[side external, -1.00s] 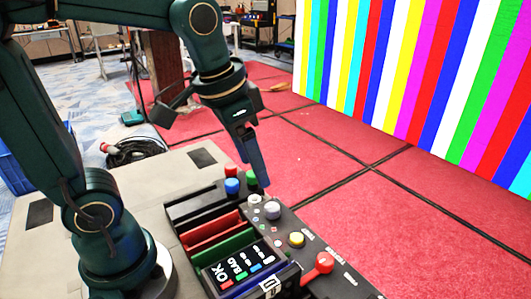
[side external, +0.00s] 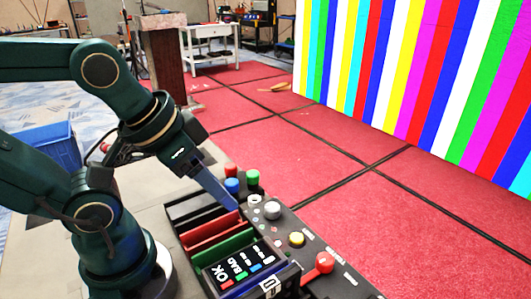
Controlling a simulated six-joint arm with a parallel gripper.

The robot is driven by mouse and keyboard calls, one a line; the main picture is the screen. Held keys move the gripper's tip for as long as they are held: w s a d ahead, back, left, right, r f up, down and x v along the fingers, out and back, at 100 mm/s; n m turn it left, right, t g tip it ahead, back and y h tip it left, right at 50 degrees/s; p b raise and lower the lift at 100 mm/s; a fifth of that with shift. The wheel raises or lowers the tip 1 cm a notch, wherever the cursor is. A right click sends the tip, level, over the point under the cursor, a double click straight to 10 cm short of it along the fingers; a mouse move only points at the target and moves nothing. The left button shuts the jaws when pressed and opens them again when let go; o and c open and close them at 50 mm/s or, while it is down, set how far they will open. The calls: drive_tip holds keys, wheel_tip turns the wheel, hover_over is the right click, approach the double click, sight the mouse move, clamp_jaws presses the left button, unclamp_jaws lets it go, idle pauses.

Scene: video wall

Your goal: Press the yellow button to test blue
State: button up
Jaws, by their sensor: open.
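A blue button (side external: 232,186), a red button (side external: 231,170) and a green button (side external: 252,177) stand at the panel's far end. My gripper (side external: 232,207) points down and right over the panel, close to the slots and the blue button, apart from the yellow button. It is seen edge-on, with the jaws open and nothing visible between them. Whether its tip touches the panel cannot be told.
Red and green slabs stand in slots beside a labelled display (side external: 240,270). The video wall (side external: 420,80) shows coloured vertical stripes. A blue crate (side external: 45,148) is at left.

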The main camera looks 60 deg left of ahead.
clamp_jaws()
idle(1.5)
